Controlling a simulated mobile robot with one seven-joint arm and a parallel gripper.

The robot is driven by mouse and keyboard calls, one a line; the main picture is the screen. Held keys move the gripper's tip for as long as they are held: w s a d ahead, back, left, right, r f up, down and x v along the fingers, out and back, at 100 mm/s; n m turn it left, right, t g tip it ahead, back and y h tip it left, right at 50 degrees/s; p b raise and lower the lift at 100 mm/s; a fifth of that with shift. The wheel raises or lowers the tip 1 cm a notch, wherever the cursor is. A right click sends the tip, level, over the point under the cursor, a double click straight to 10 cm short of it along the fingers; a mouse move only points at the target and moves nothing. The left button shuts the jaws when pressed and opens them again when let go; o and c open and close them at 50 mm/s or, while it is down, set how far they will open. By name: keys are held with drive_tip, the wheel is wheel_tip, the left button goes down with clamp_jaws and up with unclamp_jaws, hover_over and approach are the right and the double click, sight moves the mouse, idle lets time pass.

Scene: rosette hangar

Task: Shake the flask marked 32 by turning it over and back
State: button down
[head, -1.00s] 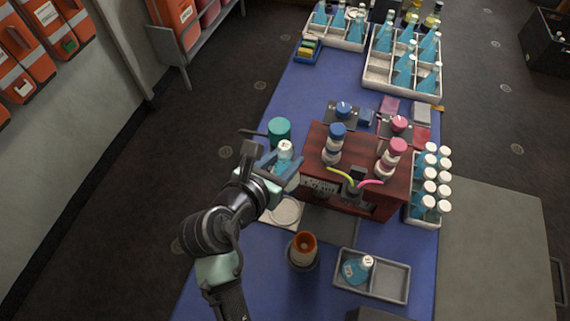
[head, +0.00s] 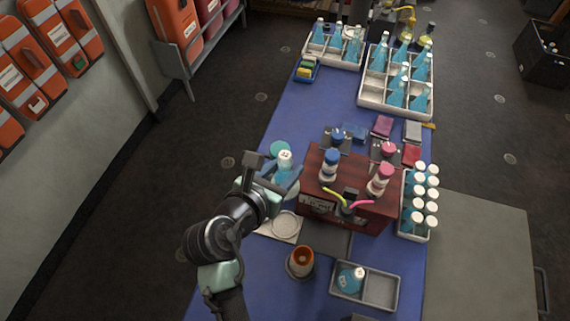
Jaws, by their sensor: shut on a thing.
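My gripper (head: 268,184) is shut on a flask (head: 286,174) with blue liquid and a white cap. The flask is held roughly upright, cap up, left of the dark red wooden box. Dark marks show on its cap, too small to read surely. A second blue flask (head: 350,280) with a marked white cap lies tilted in the left compartment of a grey tray (head: 379,290) at the front.
The wooden box (head: 338,205) carries blue and pink-capped bottles. A rack of white-capped bottles (head: 406,229) is at right. Flask crates (head: 372,99) fill the table's far end.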

sight(282, 159)
drive_tip(key=shift+r+p, duration=2.3)
drive_tip(key=shift+p, duration=0.3)
